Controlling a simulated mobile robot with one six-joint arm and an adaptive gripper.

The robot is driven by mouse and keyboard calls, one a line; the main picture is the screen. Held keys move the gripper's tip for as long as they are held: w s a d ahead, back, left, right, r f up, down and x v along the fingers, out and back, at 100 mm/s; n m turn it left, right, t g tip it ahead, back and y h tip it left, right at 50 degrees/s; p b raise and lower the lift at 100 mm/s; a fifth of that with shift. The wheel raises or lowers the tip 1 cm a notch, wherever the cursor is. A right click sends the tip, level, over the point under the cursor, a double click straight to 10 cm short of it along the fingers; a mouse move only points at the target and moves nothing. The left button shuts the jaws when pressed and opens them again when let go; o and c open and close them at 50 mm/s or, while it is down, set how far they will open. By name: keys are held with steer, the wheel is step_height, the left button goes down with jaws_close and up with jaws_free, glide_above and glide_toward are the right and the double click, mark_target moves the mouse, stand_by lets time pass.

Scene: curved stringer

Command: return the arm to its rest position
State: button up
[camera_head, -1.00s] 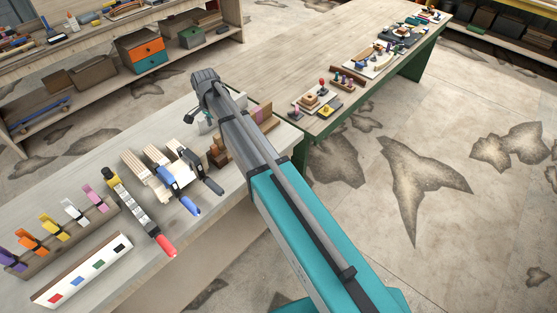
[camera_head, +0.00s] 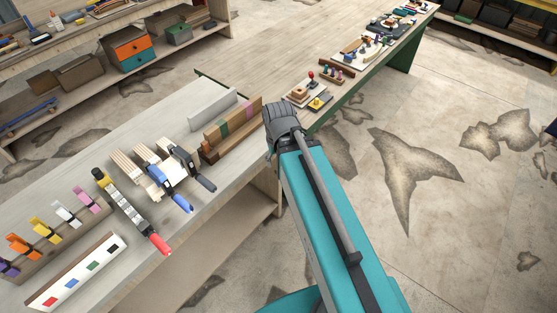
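My arm (camera_head: 325,215) reaches up from the bottom right, with a teal link and a dark grey joint (camera_head: 283,122) at its upper end. That joint shows just right of the workbench's right end, over the floor side. My gripper does not show; it is out of view or hidden behind the arm. Pale wooden strips (camera_head: 128,165) lie on the workbench, with a blue-handled clamp (camera_head: 178,196) and a black clamp (camera_head: 190,165) on or beside them. I cannot tell how tightly these grip.
The grey workbench (camera_head: 185,245) also holds a red-handled bar clamp (camera_head: 130,210), a rack of coloured spring clamps (camera_head: 50,228), a colour-marked white strip (camera_head: 75,275) and a banded wooden block (camera_head: 232,130). A green-legged table (camera_head: 300,75) stands behind. Floor (camera_head: 470,220) at right is clear.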

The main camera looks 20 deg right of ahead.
stand_by(0.3)
step_height(320, 180, down, 10)
steer(key=b, duration=1)
